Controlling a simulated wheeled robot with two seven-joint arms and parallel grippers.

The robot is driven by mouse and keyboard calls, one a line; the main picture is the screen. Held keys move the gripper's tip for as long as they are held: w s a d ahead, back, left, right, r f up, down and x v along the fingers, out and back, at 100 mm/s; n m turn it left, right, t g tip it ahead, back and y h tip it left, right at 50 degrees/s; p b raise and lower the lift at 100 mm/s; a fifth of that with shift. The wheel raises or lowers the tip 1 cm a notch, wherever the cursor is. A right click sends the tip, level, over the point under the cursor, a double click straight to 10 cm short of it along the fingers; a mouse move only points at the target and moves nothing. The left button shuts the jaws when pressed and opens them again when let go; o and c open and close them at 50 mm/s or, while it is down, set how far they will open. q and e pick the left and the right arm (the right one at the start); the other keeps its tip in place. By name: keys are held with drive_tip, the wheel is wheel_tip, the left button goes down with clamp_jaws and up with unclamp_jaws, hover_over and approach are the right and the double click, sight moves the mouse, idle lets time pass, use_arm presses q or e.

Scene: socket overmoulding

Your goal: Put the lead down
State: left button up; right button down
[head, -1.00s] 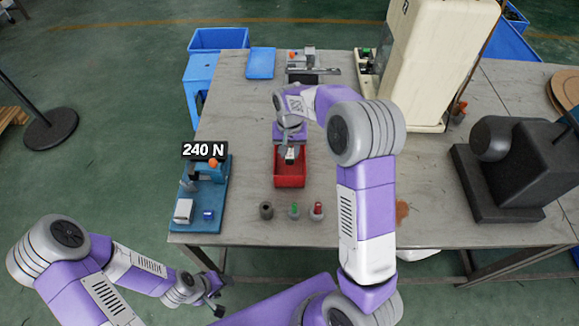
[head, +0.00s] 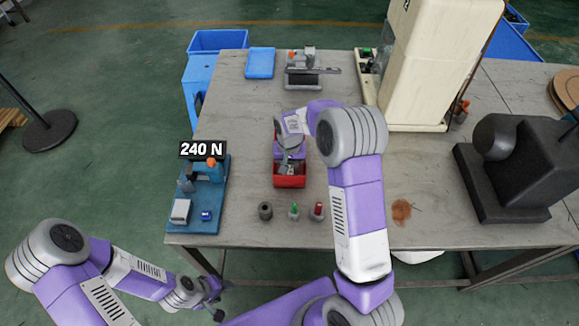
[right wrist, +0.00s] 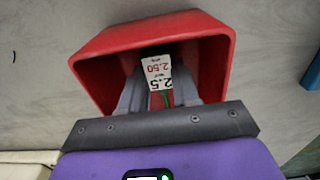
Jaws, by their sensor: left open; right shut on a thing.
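Whether the lead touches the bin floor I cannot tell. My left gripper (head: 217,300) is open and empty, off the table's front left.
A blue test rig (head: 203,195) under a "240 N" label is at left. A dark machine (head: 515,165) stands at right.

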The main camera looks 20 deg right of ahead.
drive_tip(key=c, duration=0.8)
unclamp_jaws()
drive_tip(key=shift+f, duration=0.1)
wheel_tip(320, 180, up, 12)
drive_tip(key=p, duration=0.3)
drive_tip(key=shift+r, duration=0.2)
